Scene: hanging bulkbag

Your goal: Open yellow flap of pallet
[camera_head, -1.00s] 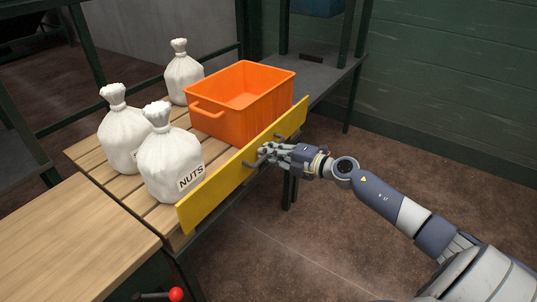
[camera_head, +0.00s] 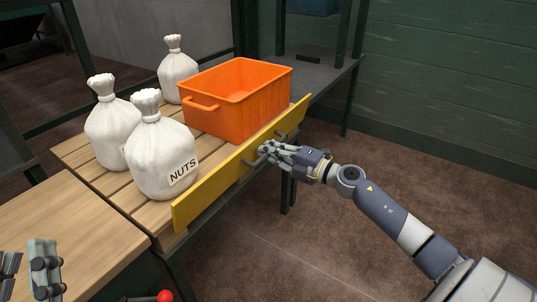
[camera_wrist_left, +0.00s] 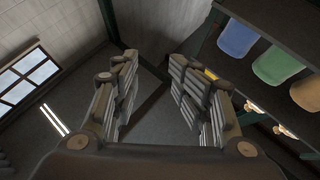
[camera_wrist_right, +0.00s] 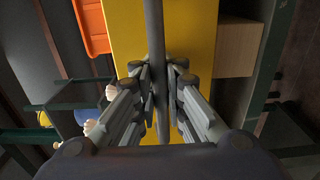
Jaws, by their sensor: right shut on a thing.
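The yellow flap (camera_head: 222,182) stands upright along the near edge of the wooden pallet (camera_head: 105,190). A dark bar handle (camera_head: 250,163) sticks out from its outer face. My right gripper (camera_head: 268,153) is at the handle; in the right wrist view its fingers (camera_wrist_right: 160,92) are closed around the dark bar (camera_wrist_right: 156,45), with the yellow flap (camera_wrist_right: 195,50) behind it. My left gripper (camera_head: 40,270) shows at the lower left of the head view, above the wooden table. In the left wrist view its fingers (camera_wrist_left: 150,100) are spread apart with nothing between them.
An orange crate (camera_head: 240,95) and white sacks, one labelled NUTS (camera_head: 160,150), stand on the pallet behind the flap. A wooden table (camera_head: 75,235) is at the lower left, with a red knob (camera_head: 165,296) beside it. The floor at right is clear.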

